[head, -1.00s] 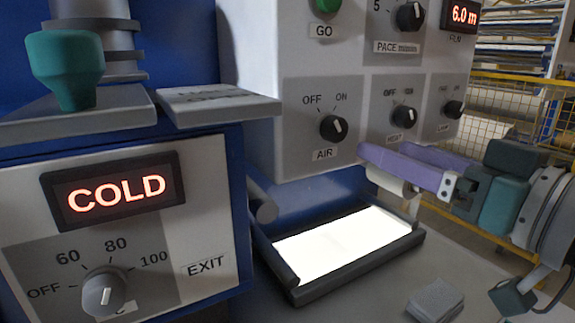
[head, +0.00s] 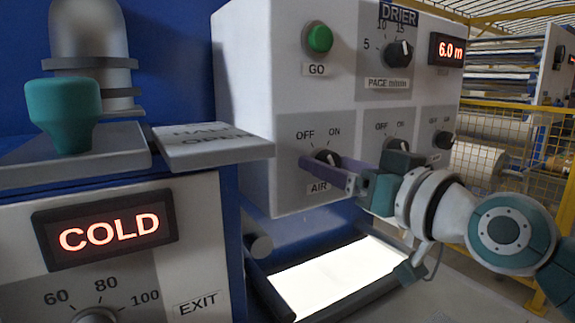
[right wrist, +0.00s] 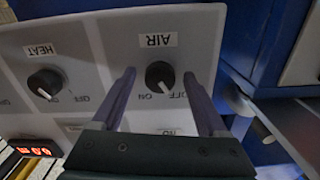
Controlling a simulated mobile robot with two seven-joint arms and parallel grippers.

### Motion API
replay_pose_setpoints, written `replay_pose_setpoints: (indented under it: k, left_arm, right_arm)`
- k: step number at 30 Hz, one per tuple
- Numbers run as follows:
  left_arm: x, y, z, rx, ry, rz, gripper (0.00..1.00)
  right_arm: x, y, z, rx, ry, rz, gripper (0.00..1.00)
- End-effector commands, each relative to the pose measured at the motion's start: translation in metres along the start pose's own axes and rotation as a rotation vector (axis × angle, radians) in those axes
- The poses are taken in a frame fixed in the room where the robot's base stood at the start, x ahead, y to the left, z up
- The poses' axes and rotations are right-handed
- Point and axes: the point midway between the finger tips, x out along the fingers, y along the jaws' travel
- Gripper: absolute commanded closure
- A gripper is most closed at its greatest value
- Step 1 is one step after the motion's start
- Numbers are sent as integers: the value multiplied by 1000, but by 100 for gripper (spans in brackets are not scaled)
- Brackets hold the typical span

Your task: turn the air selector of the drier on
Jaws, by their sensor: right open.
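The air selector (head: 327,156) is a round black knob with a white mark, on the white drier panel above the label AIR, below the words OFF and ON. In the right wrist view the air selector (right wrist: 160,74) shows upside down between my fingertips. In the right wrist view my right gripper (right wrist: 160,78) shows a gap between each finger and the knob. My left gripper is out of view.
The heat knob (right wrist: 45,82) is beside the air selector, with another knob (head: 444,140) further right. A green GO button (head: 319,39) and a pace knob (head: 398,53) sit above. A lit tray (head: 330,280) lies below. A COLD display (head: 108,232) is at left.

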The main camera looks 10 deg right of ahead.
Motion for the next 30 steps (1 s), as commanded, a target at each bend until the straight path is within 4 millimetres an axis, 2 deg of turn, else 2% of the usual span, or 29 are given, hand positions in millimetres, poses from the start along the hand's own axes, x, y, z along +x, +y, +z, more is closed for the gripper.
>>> replay_pose_setpoints:
  k: [2,21,30]
  left_arm:
    - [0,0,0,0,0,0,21]
    - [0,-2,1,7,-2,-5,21]
    - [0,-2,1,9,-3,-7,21]
  right_arm:
    - [0,0,0,0,0,0,27]
    - [0,0,0,0,0,0,99]
    - [0,0,0,14,0,0,100]
